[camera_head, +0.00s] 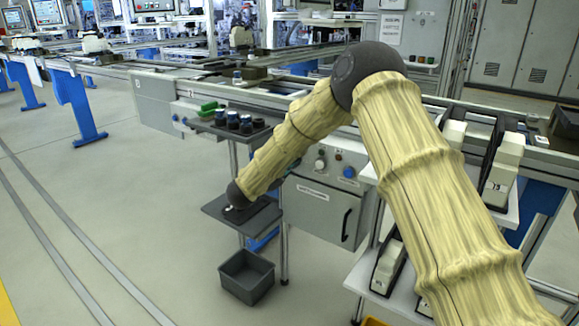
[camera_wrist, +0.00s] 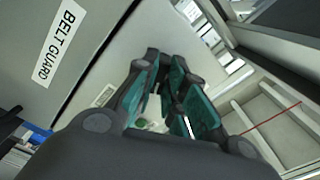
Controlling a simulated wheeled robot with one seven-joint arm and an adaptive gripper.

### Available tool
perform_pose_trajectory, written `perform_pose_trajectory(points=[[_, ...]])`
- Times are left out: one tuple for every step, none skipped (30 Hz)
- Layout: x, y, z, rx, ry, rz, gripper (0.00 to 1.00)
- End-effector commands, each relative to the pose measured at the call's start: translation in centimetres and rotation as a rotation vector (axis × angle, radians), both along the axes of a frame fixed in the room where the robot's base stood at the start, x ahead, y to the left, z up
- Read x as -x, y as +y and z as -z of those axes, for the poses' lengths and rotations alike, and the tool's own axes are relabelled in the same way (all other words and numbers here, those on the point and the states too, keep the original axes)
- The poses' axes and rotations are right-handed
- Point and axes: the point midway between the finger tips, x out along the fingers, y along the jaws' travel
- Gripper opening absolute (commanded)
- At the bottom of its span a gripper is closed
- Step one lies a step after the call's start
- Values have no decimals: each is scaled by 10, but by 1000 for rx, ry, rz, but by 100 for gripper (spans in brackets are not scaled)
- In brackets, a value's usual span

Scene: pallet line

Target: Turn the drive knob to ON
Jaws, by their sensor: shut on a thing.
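In the head view, a pale control panel has a white round control (camera_head: 320,164), a small red one (camera_head: 338,156) and a blue one (camera_head: 349,172). My arm covers the panel's left part. Which control is the drive knob cannot be told, and its setting is not readable. In the wrist view, my gripper (camera_wrist: 165,76) has its teal-padded fingers drawn together on a thing that they mostly hide; I cannot identify it. A grey surface with a BELT GUARD label (camera_wrist: 59,45) is at upper left. The head view does not clearly show the fingers.
A dark tray (camera_head: 216,207) is below my wrist, with an empty grey bin (camera_head: 247,279) on the floor. Several dark jars (camera_head: 233,119) stand on a shelf behind. The conveyor runs along the back; open floor lies left.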

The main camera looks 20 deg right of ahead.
Motion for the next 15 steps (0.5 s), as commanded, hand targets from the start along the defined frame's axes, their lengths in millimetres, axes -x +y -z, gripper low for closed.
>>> perform_pose_trajectory(points=[[0, 1, 2, -29, -34, -1, 0], [0, 1, 2, -46, -56, -1, 0], [0, 1, 2, -68, -84, -1, 0], [0, 1, 2, -83, -105, -2, 0], [0, 1, 2, -99, -126, -1, 0], [0, 1, 1, -120, -152, -2, 0], [0, 1, 1, -135, -171, -2, 0], [0, 1, 1, -149, -189, -2, 0], [0, 1, 1, -167, -212, -2, 0], [0, 1, 1, -180, -230, -2, 0], [0, 1, 1, -193, -244, -1, 0], [0, 1, 1, -208, -264, -1, 0], [0, 1, 1, -219, -278, -1, 0], [0, 1, 1, -230, -291, -1, 0], [0, 1, 1, -242, -307, -1, 0]])
